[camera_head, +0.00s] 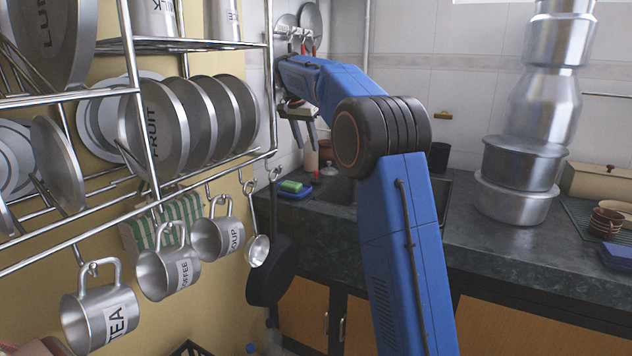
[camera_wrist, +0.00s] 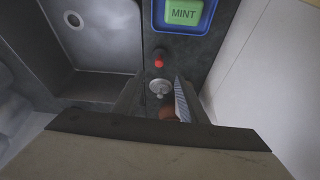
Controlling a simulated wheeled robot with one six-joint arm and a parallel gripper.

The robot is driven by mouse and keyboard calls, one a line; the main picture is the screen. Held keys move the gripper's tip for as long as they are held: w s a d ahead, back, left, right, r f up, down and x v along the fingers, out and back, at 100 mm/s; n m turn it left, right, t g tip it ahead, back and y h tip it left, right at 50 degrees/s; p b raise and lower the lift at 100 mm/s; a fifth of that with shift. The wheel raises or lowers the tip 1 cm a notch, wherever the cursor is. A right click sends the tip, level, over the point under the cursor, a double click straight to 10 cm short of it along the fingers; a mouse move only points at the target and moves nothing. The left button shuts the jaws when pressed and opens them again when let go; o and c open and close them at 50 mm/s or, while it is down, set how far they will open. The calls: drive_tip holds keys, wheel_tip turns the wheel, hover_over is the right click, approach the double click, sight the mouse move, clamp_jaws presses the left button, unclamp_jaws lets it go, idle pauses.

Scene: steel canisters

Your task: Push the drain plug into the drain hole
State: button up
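The sink basin (camera_wrist: 100,40) fills the upper left of the wrist view, with a round drain hole (camera_wrist: 74,19) in its floor. The hole looks uncovered. I cannot clearly make out the drain plug. A small red-topped thing (camera_wrist: 158,61) stands on the counter beside the basin; I cannot tell whether it is the plug. A round grey metal piece (camera_wrist: 160,88) shows between my fingers, seemingly below them and not gripped. My gripper (camera_head: 304,134) points down above the back left counter, fingers apart. It also shows in the wrist view (camera_wrist: 160,98), to the right of the basin.
A blue tray (camera_wrist: 157,20) with a green MINT soap (camera_wrist: 181,12) lies on the counter. A dish rack (camera_head: 140,91) with plates and hanging mugs fills the left. Stacked steel pots (camera_head: 518,165) stand on the right counter. A tiled wall (camera_head: 475,90) is behind.

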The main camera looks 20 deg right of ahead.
hover_over(315, 171)
drive_tip(key=s+a, duration=0.1)
drive_tip(key=a, duration=0.1)
wheel_tip(315, 171, down, 6)
drive_tip(key=shift+x, duration=2.6)
drive_tip(key=shift+d+r, duration=0.1)
drive_tip(key=shift+d, duration=0.05)
clamp_jaws()
